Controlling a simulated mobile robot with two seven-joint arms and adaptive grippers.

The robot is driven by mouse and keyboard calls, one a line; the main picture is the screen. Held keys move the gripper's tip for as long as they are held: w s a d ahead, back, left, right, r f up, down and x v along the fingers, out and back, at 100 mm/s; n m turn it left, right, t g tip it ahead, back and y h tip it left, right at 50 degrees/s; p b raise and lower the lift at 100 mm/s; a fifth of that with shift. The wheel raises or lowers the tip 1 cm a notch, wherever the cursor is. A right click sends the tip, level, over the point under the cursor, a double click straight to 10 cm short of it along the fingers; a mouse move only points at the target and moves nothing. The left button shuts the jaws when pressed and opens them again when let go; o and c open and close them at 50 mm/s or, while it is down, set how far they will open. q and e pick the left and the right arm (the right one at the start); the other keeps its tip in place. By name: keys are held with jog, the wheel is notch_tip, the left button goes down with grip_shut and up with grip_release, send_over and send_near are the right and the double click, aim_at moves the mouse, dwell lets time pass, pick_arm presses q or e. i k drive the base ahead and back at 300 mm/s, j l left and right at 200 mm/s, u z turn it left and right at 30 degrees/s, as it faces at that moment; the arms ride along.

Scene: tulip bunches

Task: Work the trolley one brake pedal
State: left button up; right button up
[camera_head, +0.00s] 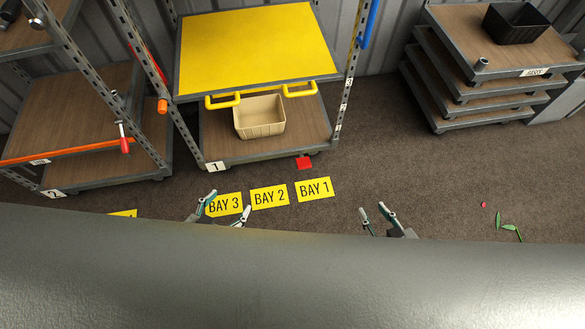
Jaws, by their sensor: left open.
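Trolley one (265,150) stands upper centre in the camera_head view, with a "1" label at its lower left corner. Its red brake pedal (304,162) sticks out low at the front edge, right of the middle. My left gripper (229,203) is open and empty, in front of the trolley and left of the pedal. My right gripper (373,208) is at the lower right of the pedal, its fingers apart with nothing between them. Both grippers are clear of the pedal in the picture. My own body hides the lower part of the view.
Trolley one has a yellow top (258,45), yellow handles (300,88) and a beige bin (260,117) on its lower shelf. Trolley two (80,115) stands left. A tiered stand (480,85) is at right. Yellow bay signs (270,197) lie in front; the floor right of trolley one is mostly clear.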

aim_at(302, 163)
jog(key=i+j, duration=0.25)
jog(key=i+j+z, duration=0.1)
jog(key=j, duration=0.4)
jog(key=i+j, duration=0.35)
jog(key=z, duration=0.05)
